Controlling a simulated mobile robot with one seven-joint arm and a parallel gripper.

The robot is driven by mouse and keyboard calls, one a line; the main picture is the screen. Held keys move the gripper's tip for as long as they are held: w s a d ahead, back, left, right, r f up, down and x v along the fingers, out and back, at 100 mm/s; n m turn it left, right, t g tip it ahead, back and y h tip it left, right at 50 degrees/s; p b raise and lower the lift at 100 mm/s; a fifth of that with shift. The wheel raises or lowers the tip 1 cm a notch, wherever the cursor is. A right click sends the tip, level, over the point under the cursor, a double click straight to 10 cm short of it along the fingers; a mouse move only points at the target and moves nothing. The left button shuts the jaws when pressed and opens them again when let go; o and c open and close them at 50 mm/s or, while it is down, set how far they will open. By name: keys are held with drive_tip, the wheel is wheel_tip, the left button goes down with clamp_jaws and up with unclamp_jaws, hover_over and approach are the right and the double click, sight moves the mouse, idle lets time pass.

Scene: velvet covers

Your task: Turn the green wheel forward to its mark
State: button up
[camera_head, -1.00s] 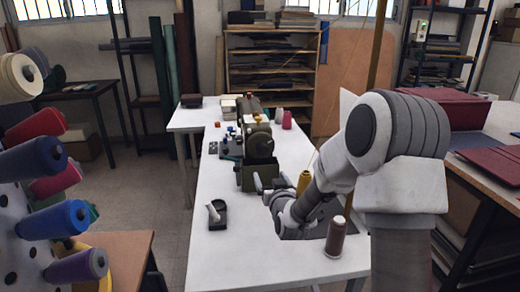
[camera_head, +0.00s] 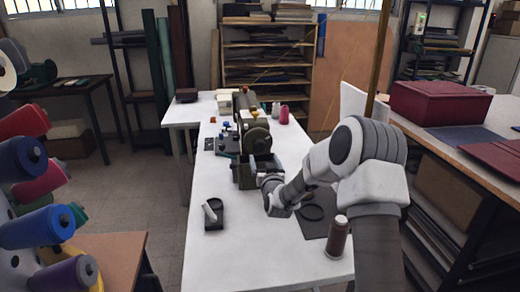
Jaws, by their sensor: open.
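The sewing machine (camera_head: 252,120) stands on the white table, its end facing me. A round olive-green wheel (camera_head: 258,141) is on that near end; no mark on it can be made out at this size. My gripper (camera_head: 268,190) is low over the table, in front of and slightly right of the machine's dark box-like base (camera_head: 246,174). It is below the wheel in the picture and apart from it. The jaws are open, with nothing seen between them; the fingertips are small and partly hidden by my wrist.
A brown thread spool (camera_head: 336,238) stands at the table's near right, beside a dark mat (camera_head: 318,226) with a black ring (camera_head: 311,212). A small black tray (camera_head: 214,214) lies at left. Coloured spools (camera_head: 38,222) fill the left edge. The near white tabletop (camera_head: 245,255) is clear.

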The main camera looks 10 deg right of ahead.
sight(260, 148)
drive_tip(key=w, duration=0.9)
drive_tip(key=shift+w, duration=0.1)
drive_tip(key=c, duration=1.4)
